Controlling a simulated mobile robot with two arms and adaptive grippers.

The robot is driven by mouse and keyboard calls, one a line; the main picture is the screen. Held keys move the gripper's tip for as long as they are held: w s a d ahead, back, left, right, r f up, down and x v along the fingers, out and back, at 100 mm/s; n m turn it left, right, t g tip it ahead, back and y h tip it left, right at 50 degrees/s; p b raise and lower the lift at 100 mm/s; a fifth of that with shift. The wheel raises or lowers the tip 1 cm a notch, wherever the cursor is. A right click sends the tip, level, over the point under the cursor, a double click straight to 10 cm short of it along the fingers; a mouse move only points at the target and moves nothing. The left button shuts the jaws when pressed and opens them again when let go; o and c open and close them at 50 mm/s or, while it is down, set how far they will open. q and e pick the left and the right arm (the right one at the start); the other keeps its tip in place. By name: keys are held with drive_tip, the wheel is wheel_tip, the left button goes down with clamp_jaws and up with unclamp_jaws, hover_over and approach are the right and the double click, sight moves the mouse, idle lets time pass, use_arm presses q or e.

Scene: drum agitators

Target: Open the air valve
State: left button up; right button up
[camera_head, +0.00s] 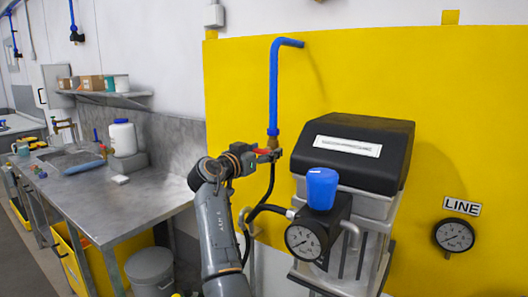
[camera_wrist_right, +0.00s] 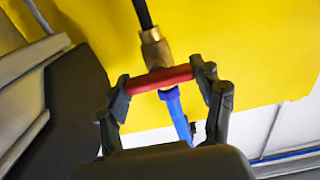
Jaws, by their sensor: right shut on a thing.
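The air valve is a brass fitting (camera_head: 272,142) with a red handle (camera_head: 263,151), at the lower end of a blue pipe (camera_head: 274,85) on the yellow wall panel. A black hose (camera_head: 271,180) hangs below it. My right gripper (camera_head: 258,155) is at the valve, its arm rising from below. In the right wrist view, the red handle (camera_wrist_right: 160,79) lies crosswise to the pipe line, between my two fingertips, which are shut on it. The brass body (camera_wrist_right: 153,50) and blue pipe (camera_wrist_right: 176,112) show behind it. My left gripper is not in view.
Right of the valve stands a black-topped agitator unit (camera_head: 350,150) with a blue knob (camera_head: 321,187) and a gauge (camera_head: 304,241). A LINE gauge (camera_head: 454,235) is on the wall. A steel bench (camera_head: 110,205) with a white jug (camera_head: 122,138) is at left.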

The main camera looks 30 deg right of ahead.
drive_tip(key=shift+n, duration=0.3)
drive_tip(key=n, duration=0.3)
drive_tip(key=shift+w+p, duration=0.1)
drive_tip(key=shift+p, duration=0.2)
drive_tip(key=n+p, duration=0.1)
drive_tip(key=n, duration=0.4)
drive_tip(key=shift+r+p, duration=0.1)
drive_tip(key=shift+p, duration=0.2)
drive_tip(key=n+p, duration=0.3)
drive_tip(key=n, duration=0.2)
drive_tip(key=shift+w, duration=0.1)
drive_tip(key=shift+f+n+p, duration=0.2)
drive_tip(key=shift+n+p, duration=1)
drive_tip(key=shift+n, duration=0.9)
drive_tip(key=o, duration=1.2)
drive_tip(key=shift+w+f, duration=0.1)
drive_tip(key=shift+f, duration=0.05)
drive_tip(key=shift+c, duration=0.2)
